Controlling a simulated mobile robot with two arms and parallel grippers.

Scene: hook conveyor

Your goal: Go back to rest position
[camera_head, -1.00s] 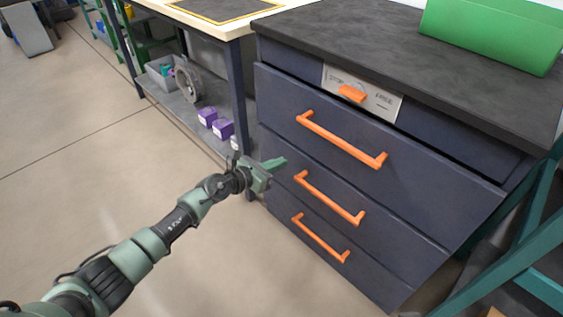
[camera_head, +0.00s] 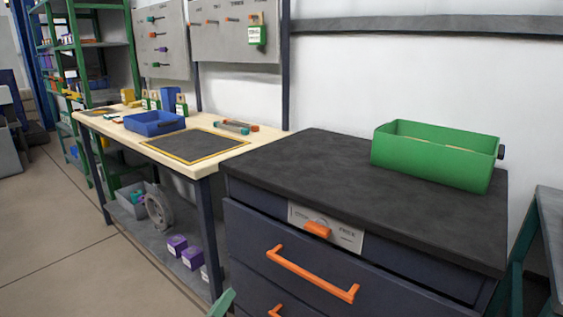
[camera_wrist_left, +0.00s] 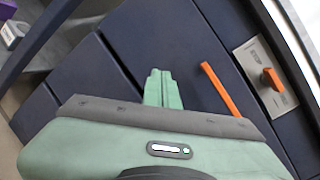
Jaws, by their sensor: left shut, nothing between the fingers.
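My left gripper (camera_wrist_left: 160,88) shows in the left wrist view with its two green fingers shut together and nothing between them. It is in front of the dark blue drawer cabinet (camera_wrist_left: 185,45), beside an orange drawer handle (camera_wrist_left: 220,88). I cannot tell whether the fingers touch the cabinet front. In the head view only a green tip of the left gripper (camera_head: 222,303) shows at the bottom edge. The cabinet stands at the right with orange handles (camera_head: 312,273) and a dark top (camera_head: 330,170). My right gripper is in neither view.
A green open bin (camera_head: 430,160) stands on the cabinet top. A workbench (camera_head: 235,150) with a blue tray (camera_head: 154,124) and tools stands to the left. Purple boxes (camera_head: 192,257) sit on its lower shelf. The floor (camera_head: 60,235) at the left is clear.

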